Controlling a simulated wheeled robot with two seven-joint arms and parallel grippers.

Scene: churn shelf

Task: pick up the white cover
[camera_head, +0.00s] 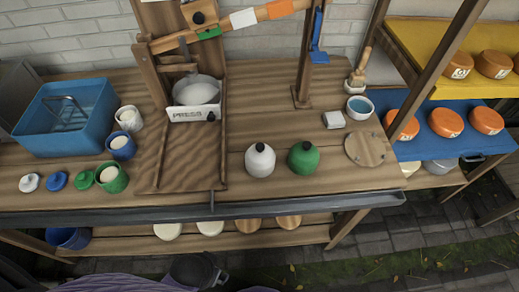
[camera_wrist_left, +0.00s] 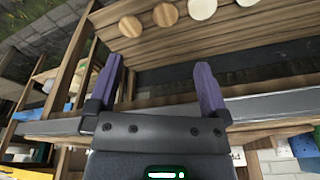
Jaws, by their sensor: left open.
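The white cover (camera_head: 29,182) is a small knobbed lid. It lies on the wooden worktop at the far left, beside a blue cover (camera_head: 57,180) and a green cover (camera_head: 83,179). A white pot (camera_head: 128,118), a blue pot (camera_head: 121,146) and a green pot (camera_head: 112,178) stand to their right. My left gripper (camera_wrist_left: 157,68) shows in the left wrist view with its two purple fingers wide apart and nothing between them. That view looks past the worktop's edge toward the lower shelf, and the white cover is not seen there. My right gripper is not in view.
A blue basin (camera_head: 65,118) stands behind the covers. White (camera_head: 260,160) and green (camera_head: 303,158) bottles stand mid-worktop, right of a wooden frame with a white bowl (camera_head: 197,92). The dark front rail (camera_head: 280,208) edges the worktop. A blue bucket (camera_head: 68,238) sits below left.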

